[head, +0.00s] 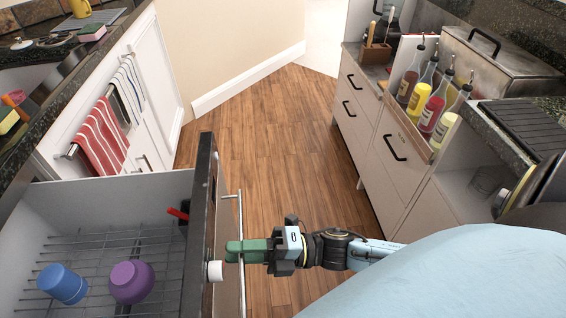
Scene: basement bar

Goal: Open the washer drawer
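The washer drawer (112,188) stands pulled out at the lower left, with a dark-topped front panel. A metal bar handle (240,212) runs along the outer side of that front. My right gripper (238,251), with green fingers, is at this handle and appears shut on it. The fingers cover a short stretch of the bar, so the contact itself is hidden. Inside the drawer a blue cup (62,284) and a purple bowl (131,282) rest on a wire rack (95,246). My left gripper is not in view.
A red-striped towel (101,138) hangs on the left cabinets. On the right, a pull-out holder (416,141) with several bottles stands out from the cabinets (359,112). The wooden floor (270,130) between the two sides is clear.

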